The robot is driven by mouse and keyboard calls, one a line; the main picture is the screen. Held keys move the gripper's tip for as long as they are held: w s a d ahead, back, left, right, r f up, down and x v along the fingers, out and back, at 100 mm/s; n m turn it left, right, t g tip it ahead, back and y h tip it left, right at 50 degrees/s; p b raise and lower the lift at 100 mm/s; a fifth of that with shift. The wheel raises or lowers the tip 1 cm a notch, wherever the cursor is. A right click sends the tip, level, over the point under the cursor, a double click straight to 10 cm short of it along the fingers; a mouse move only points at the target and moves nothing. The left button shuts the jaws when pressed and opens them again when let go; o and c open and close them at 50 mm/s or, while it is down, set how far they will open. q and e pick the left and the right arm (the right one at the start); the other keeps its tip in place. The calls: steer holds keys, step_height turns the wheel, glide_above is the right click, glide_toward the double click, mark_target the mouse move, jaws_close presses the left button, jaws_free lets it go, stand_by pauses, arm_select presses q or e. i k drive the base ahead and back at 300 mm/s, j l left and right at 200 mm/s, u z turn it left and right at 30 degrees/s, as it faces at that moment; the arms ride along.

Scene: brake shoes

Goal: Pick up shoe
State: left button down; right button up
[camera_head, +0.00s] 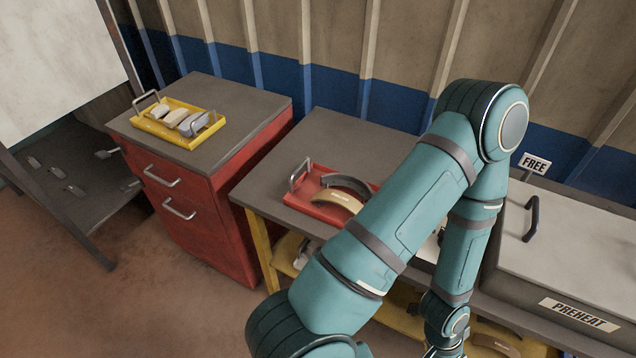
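Two curved brake shoes lie in a red tray (300,207) on the grey-topped workbench: a dark grey one (347,184) behind and a tan one (338,199) in front. One of my arms crosses the middle of the view, rising from the bottom and bending down again at the right. It hides the tray's right end and part of the bench. Its wrist reaches the bottom edge, and no gripper fingers show. My other arm and its gripper are out of the frame.
A yellow tray (152,128) with several small parts stands on a red drawer cabinet (196,215) at left. A grey box marked PREHEAT (575,255) with a black handle is at right. More curved parts (495,343) lie on the bench's lower shelf.

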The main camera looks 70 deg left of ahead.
mark_target(358, 185)
steer(key=u, duration=1.6)
